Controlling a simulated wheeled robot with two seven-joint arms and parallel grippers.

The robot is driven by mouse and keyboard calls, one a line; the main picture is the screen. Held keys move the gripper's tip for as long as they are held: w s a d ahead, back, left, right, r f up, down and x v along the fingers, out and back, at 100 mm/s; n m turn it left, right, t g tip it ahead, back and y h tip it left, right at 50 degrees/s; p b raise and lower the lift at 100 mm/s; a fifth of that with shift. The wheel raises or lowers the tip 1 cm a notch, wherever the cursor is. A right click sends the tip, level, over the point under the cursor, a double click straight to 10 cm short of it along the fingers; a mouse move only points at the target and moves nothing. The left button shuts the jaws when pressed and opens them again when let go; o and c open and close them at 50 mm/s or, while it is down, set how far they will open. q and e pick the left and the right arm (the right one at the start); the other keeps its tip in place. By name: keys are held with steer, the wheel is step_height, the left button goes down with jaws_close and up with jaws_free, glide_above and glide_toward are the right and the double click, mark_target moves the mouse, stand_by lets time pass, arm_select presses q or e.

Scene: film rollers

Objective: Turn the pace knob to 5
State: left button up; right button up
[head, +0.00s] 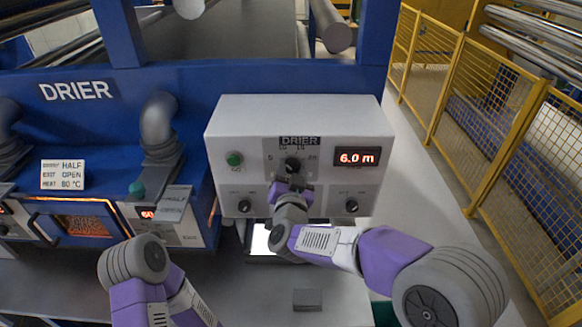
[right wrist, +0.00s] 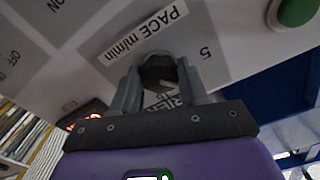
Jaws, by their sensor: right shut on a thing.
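The pace knob (head: 292,165) is a dark round knob in the upper middle of the white DRIER control box (head: 325,112). A red display (head: 357,158) to its right reads 6.0 m. My right gripper (head: 291,180) is at the knob from below. In the right wrist view, the fingers of my right gripper (right wrist: 158,80) are shut on the two sides of the dark knob (right wrist: 157,70). The PACE m/min label and a 5 show beside it there. The knob's pointer is too small to read. My left arm shows at the lower left, its gripper out of view.
A green button (head: 234,158) is left of the knob. Two smaller knobs, one at lower left (head: 244,206) and one at lower right (head: 351,205), flank my right wrist. A yellow mesh fence (head: 470,130) stands on the right. A small grey block (head: 307,299) lies in front.

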steer(key=n+p, duration=0.2)
steer(key=n, duration=0.4)
steer(key=shift+p, duration=0.3)
steer(key=shift+n, duration=0.4)
steer(key=o, duration=1.1)
steer(key=shift+c, duration=0.2)
steer(key=s+b, duration=0.1)
steer(key=s, duration=0.6)
steer(key=shift+s, duration=0.3)
